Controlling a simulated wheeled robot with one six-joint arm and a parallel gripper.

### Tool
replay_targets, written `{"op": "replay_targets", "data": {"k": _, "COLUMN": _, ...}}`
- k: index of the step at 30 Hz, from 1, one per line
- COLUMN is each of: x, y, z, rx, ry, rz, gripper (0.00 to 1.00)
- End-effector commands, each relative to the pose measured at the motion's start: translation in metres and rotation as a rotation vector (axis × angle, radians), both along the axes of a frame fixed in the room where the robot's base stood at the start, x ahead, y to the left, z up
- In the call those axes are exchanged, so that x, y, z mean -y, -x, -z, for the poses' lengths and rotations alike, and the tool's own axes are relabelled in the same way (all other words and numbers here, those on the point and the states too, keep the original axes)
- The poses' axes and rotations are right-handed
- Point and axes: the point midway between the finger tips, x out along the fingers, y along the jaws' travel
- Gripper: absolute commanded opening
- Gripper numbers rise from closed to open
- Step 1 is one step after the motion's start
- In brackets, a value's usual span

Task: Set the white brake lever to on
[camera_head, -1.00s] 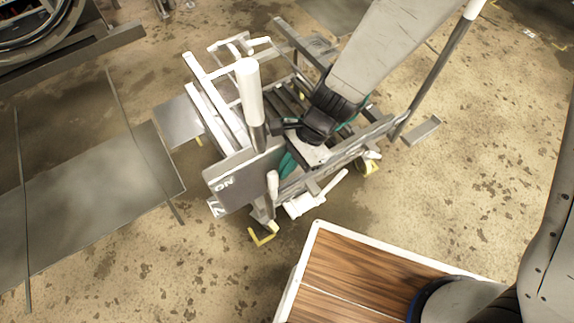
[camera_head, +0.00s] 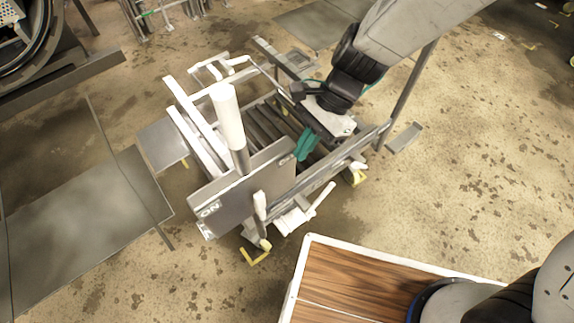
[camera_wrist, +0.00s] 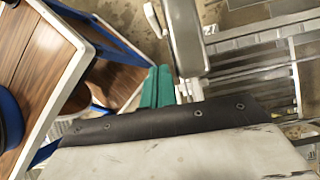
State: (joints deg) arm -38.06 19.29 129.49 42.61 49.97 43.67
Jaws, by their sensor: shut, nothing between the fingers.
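In the head view, a short white lever (camera_head: 260,207) stands nearly upright in front of a grey plate (camera_head: 240,188) on a metal cart. The plate reads "ON" at its lower left; a label at its right end is too small to read. The lever stands between these labels. My gripper (camera_head: 305,144) has green fingers, shut and empty, just behind and right of the plate's right end, apart from the lever.
A tall thick white handle (camera_head: 228,115) rises behind the plate. The cart has rollers and white rails (camera_head: 195,120). A white pedal-like bar (camera_head: 318,200) sticks out low at the front. A wood-topped surface with a white rim (camera_head: 300,268) lies near. Floor to the right is open.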

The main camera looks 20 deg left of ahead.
Motion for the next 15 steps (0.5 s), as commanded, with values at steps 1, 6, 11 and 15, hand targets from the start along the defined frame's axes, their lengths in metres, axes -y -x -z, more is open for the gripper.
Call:
{"op": "replay_targets", "data": {"k": 1, "x": 0.011, "y": -0.013, "z": 0.013, "rx": -0.041, "ry": 0.005, "rz": 0.038, "gripper": 0.00}}
{"op": "replay_targets", "data": {"k": 6, "x": 0.025, "y": -0.033, "z": 0.030, "rx": -0.165, "ry": -0.098, "rz": 0.026, "gripper": 0.00}}
{"op": "replay_targets", "data": {"k": 11, "x": 0.016, "y": -0.024, "z": 0.025, "rx": -0.174, "ry": -0.167, "rz": -0.047, "gripper": 0.00}}
{"op": "replay_targets", "data": {"k": 15, "x": 0.008, "y": -0.013, "z": 0.039, "rx": -0.175, "ry": -0.165, "rz": -0.049, "gripper": 0.00}}
